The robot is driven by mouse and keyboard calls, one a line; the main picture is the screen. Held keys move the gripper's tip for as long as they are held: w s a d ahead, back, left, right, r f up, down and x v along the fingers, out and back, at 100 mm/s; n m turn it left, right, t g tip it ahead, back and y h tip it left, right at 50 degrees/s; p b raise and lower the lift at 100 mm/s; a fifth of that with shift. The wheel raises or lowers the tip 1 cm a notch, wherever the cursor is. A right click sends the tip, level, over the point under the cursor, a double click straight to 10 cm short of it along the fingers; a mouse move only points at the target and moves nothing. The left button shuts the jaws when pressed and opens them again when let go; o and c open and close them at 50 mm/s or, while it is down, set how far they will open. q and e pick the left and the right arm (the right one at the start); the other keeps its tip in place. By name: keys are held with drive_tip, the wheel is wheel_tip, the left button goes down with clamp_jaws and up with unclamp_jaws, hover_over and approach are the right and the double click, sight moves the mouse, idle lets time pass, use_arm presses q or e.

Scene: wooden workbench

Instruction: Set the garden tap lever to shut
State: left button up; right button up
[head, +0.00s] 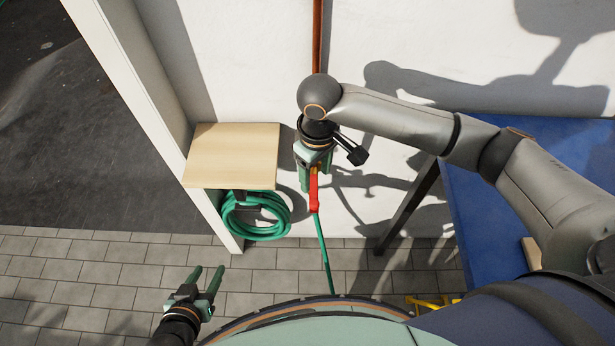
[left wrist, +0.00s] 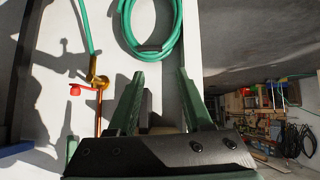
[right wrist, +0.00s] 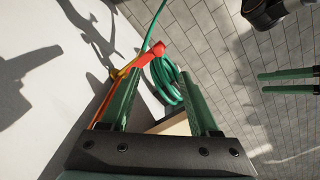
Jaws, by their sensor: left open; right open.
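The tap's red lever (head: 314,196) shows just past the fingers of my right gripper (head: 315,178) in the head view. In the right wrist view the red lever (right wrist: 152,55) lies beyond the left fingertip, partly across the gap; contact cannot be told. My right gripper is open. In the left wrist view the lever (left wrist: 80,90) sticks out sideways from the brass tap (left wrist: 97,78), roughly across the copper pipe (left wrist: 98,122). The right gripper hides most of the tap body in the head view. My left gripper (head: 207,280) is open and empty, low over the paving.
A wooden shelf (head: 232,155) is left of the tap, with a coiled green hose (head: 256,225) below it. A hose (head: 324,255) runs down from the tap. A blue table (head: 500,225) stands at the right. The white wall is close behind the tap.

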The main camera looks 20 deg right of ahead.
drive_tip(key=b, duration=0.1)
hover_over(315, 202)
wheel_tip(315, 202, down, 5)
drive_tip(key=shift+s, duration=0.15)
wheel_tip(315, 202, down, 6)
drive_tip(key=shift+b, duration=0.8)
drive_tip(key=shift+f, duration=0.7)
use_arm(q)
drive_tip(key=shift+d+f, duration=0.75)
drive_tip(key=shift+f, duration=0.2)
use_arm(e)
drive_tip(key=shift+c, duration=0.2)
